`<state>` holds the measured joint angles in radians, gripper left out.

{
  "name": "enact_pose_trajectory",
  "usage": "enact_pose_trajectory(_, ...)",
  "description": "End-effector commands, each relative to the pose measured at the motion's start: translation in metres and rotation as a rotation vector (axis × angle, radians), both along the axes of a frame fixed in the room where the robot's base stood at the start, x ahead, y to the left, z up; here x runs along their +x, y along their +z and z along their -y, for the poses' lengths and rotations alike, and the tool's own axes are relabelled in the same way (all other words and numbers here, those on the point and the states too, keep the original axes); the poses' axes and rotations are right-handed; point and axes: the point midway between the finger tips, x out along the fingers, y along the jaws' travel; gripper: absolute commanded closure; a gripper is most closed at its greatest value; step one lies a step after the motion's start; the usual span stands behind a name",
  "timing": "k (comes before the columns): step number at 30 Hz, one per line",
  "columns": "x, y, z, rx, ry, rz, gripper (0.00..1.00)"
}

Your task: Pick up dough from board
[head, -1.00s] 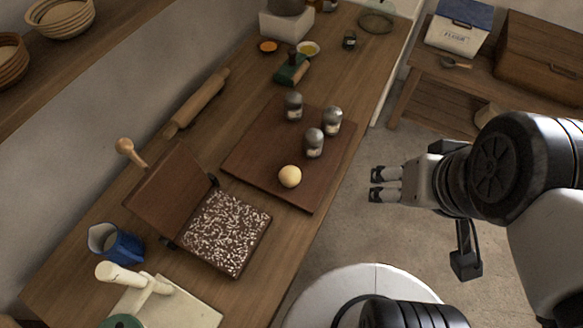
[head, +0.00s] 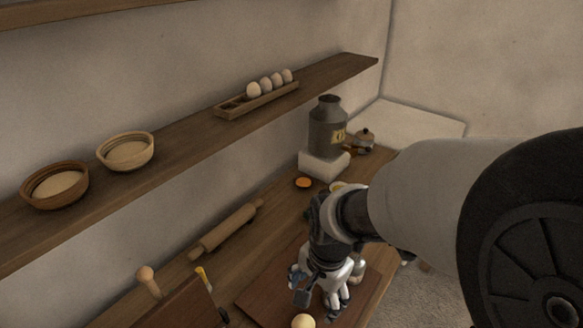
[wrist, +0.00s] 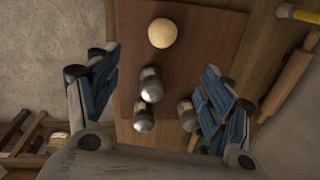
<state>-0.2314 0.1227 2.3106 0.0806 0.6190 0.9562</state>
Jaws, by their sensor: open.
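The dough (head: 303,321) is a pale round ball on the dark wooden board (head: 264,298), at the bottom edge of the head view. In the wrist view the dough (wrist: 162,33) lies on the board (wrist: 213,45) at top centre, beyond the fingertips. My gripper (head: 318,291) hangs over the board, pointing down, just behind the dough in the head view. In the wrist view my gripper (wrist: 160,72) is open, its blue-padded fingers wide apart with nothing between them touching.
Several metal-topped shakers, including one in the middle (wrist: 150,84), stand on the board close below my gripper. A rolling pin (head: 226,230) lies to the left. A hinged wooden press (head: 184,303) is at the lower left. A shelf (head: 190,132) with bowls and eggs runs above the counter.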

Motion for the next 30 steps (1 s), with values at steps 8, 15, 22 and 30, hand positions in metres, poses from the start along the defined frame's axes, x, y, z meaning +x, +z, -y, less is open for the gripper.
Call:
enact_pose_trajectory(8, 0.003, -0.042, -0.005, -0.001, -0.025, -0.016, 0.26)
enact_pose_trajectory(15, 0.006, -0.095, -0.008, 0.000, -0.023, -0.015, 0.26)
enact_pose_trajectory(22, 0.009, -0.125, -0.011, 0.000, -0.022, -0.012, 0.26)
enact_pose_trajectory(30, 0.011, -0.141, -0.013, 0.000, -0.022, -0.011, 0.26)
